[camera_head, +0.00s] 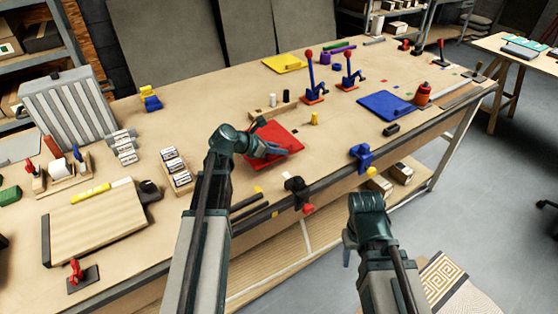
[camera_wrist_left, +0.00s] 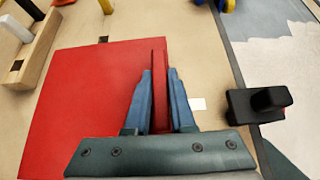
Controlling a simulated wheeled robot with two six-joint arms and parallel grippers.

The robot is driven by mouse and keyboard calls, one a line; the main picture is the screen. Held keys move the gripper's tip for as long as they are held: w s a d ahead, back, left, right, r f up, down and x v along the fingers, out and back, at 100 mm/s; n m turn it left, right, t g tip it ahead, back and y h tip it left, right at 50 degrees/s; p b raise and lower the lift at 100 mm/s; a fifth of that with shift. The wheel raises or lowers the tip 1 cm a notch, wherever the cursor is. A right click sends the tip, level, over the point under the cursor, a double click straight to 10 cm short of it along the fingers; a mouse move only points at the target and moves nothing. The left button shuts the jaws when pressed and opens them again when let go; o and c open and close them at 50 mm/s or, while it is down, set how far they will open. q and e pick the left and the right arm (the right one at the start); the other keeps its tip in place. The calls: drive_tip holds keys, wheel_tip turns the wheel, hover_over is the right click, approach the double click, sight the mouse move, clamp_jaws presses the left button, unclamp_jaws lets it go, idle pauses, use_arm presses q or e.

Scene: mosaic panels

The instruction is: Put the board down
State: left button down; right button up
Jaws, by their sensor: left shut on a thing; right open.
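The red board (camera_head: 283,133) is a flat square panel near the front edge of the workbench, in the middle of the head view. In the left wrist view the red board (camera_wrist_left: 85,105) fills the left and centre, with a thin red upright grip (camera_wrist_left: 159,90) rising from it. My left gripper (camera_head: 272,150) is shut on this grip; in the left wrist view its blue fingers (camera_wrist_left: 158,100) lie on both sides of it. The board looks level, at or just above the bench; contact cannot be told. My right gripper (camera_head: 348,248) is open and empty, in front of the bench.
A blue board (camera_head: 385,104) and a yellow board (camera_head: 285,62) lie on the workbench (camera_head: 215,105). A wooden block with pegs (camera_head: 268,113) stands just behind the red board. Black (camera_head: 296,192) and blue (camera_head: 362,157) clamps sit at the front edge.

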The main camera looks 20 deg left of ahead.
sight(279, 157)
use_arm(q)
wheel_tip(279, 157, down, 4)
drive_tip(key=b, duration=0.3)
drive_tip(key=shift+r, duration=0.25)
drive_tip(key=c, duration=0.8)
unclamp_jaws()
drive_tip(key=shift+o, duration=0.2)
drive_tip(key=shift+r, duration=0.1)
drive_tip(key=p+v, duration=0.6)
drive_tip(key=v, duration=0.4)
drive_tip(key=shift+s+a+r, duration=0.1)
drive_tip(key=shift+s+r, duration=0.05)
drive_tip(key=shift+r, duration=0.05)
drive_tip(key=shift+s+a+r+p, duration=0.3)
drive_tip(key=shift+s+a+p, duration=0.05)
drive_tip(key=shift+s+a, duration=0.15)
